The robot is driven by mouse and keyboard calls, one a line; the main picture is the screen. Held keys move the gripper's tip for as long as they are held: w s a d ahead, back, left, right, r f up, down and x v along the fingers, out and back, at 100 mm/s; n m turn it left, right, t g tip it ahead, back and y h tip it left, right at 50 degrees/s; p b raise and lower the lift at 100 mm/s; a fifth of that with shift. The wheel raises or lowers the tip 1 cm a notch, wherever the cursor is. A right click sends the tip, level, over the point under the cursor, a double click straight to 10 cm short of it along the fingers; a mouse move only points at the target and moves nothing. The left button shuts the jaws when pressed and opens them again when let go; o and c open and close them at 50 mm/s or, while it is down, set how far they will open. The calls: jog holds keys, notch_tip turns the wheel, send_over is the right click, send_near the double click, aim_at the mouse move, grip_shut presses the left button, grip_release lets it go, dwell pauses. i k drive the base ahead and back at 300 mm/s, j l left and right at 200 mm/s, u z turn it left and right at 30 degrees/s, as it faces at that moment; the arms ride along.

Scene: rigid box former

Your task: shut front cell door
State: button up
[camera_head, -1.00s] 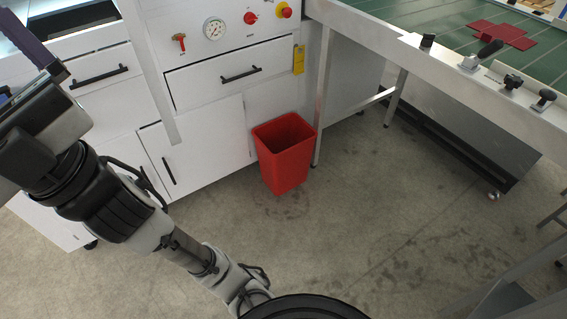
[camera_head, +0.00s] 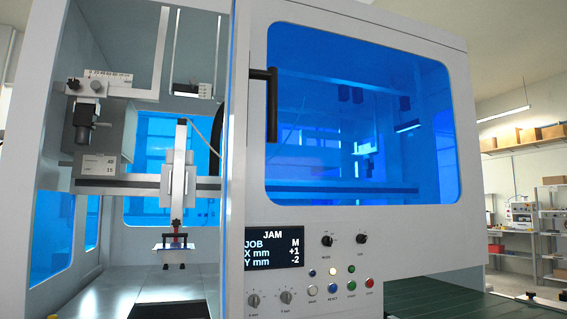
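The front cell door (camera_head: 250,200) appears to be the white panel with a large blue window (camera_head: 360,120) on the front of the machine cell. A black vertical handle (camera_head: 272,105) is at the panel's left side, beside the window. To the left of this panel the cell front is open, and I see straight into the interior. My gripper and arm are not in view, so where the gripper is relative to the handle cannot be seen.
Inside the opening, a gantry head (camera_head: 177,185) hangs above a pale bed. A control panel with a display (camera_head: 274,247) reading JAM, knobs and several coloured buttons is below the window. A green surface (camera_head: 440,300) is at lower right. Shelves (camera_head: 525,145) stand at far right.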

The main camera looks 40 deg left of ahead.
aim_at(239, 72)
jog(key=i+j+z, duration=0.1)
jog(key=i, duration=0.3)
jog(key=i+j+z, duration=0.15)
jog(key=i+j, duration=0.15)
jog(key=i+u, duration=0.2)
